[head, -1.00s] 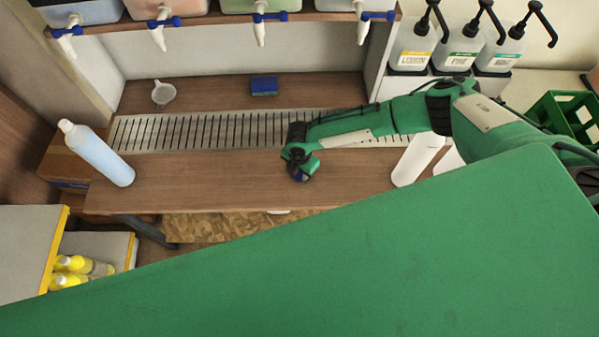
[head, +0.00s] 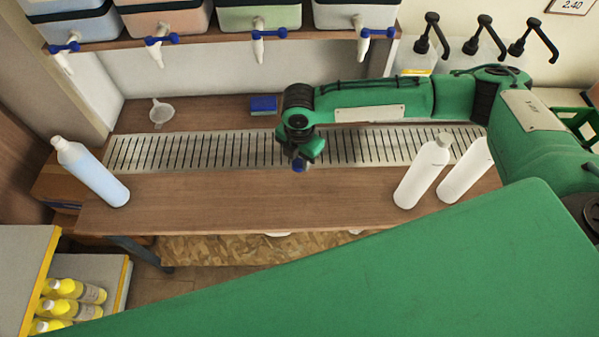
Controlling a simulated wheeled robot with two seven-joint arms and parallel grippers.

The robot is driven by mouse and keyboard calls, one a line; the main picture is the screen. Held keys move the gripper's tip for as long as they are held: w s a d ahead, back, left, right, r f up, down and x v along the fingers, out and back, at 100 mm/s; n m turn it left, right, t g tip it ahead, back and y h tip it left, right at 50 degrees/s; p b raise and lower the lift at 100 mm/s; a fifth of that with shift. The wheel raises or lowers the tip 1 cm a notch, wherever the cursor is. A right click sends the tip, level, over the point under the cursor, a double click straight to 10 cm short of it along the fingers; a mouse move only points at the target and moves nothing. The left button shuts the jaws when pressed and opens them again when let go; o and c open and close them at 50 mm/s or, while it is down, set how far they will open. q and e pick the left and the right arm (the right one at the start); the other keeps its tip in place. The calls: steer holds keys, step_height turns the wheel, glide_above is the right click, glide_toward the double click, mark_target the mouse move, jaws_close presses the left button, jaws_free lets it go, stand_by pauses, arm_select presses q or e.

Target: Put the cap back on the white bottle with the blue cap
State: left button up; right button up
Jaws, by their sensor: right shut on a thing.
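My right gripper (head: 299,158) points down over the bench, near the front edge of the drain grate. It is shut on a small blue cap (head: 299,166), partly hidden by the fingers. Two plain white bottles (head: 423,172) (head: 466,172) stand at the right of the bench, apart from the gripper. A pale blue bottle with a white top (head: 92,172) stands at the bench's left end. No bottle in view wears a blue cap. My left gripper is not in view.
A slotted drain grate (head: 220,150) runs along the bench (head: 250,205). A white funnel (head: 160,111) and a blue sponge (head: 263,104) lie behind it. Pump bottles (head: 415,62) are at back right. The bench middle is clear.

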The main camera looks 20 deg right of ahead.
steer(key=shift+r, duration=0.95)
